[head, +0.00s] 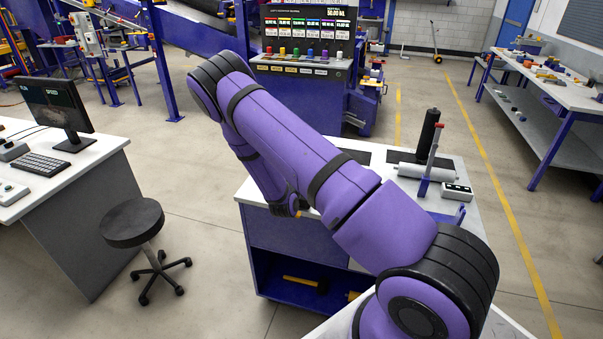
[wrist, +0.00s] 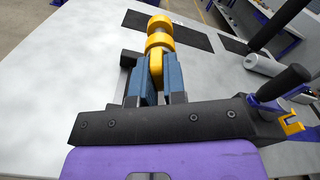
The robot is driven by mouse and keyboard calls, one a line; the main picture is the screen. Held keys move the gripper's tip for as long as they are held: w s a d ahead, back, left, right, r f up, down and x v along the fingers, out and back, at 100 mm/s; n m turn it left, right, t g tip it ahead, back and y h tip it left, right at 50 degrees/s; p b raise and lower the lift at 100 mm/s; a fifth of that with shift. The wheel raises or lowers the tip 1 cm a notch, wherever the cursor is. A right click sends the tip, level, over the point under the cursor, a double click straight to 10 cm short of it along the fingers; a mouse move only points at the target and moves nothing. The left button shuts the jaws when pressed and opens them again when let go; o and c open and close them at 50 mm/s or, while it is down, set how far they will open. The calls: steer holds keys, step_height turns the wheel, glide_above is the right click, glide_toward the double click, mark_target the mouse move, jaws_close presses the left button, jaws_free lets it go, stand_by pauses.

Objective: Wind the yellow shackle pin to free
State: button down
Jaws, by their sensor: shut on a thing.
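The yellow shackle pin (wrist: 159,41) shows at the top middle of the wrist view, with thick rounded yellow parts and a flatter end toward me. My gripper (wrist: 157,72) is shut on that flatter end, with one blue finger pad on each side. The pin lies over the pale worktop (wrist: 75,65). Its far end and any thread are hidden, so I cannot tell how far it is wound. In the head view my own arm covers most of the gripper and the pin.
Dark mats (wrist: 180,30) lie beyond the pin. A grey roller (head: 410,171), a black upright cylinder (head: 428,131) and a red-topped lever stand on the right of the bench (head: 251,190). A black stool (head: 132,222) stands on open floor to the left.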

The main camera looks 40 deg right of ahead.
stand_by(0.3)
steer(key=n, duration=0.4)
steer(key=shift+n, duration=0.4)
steer(key=n, duration=0.5)
steer(key=shift+n, duration=0.4)
steer(key=c, duration=1.5)
jaws_free()
steer(key=shift+n, duration=0.3)
steer(key=o, duration=0.4)
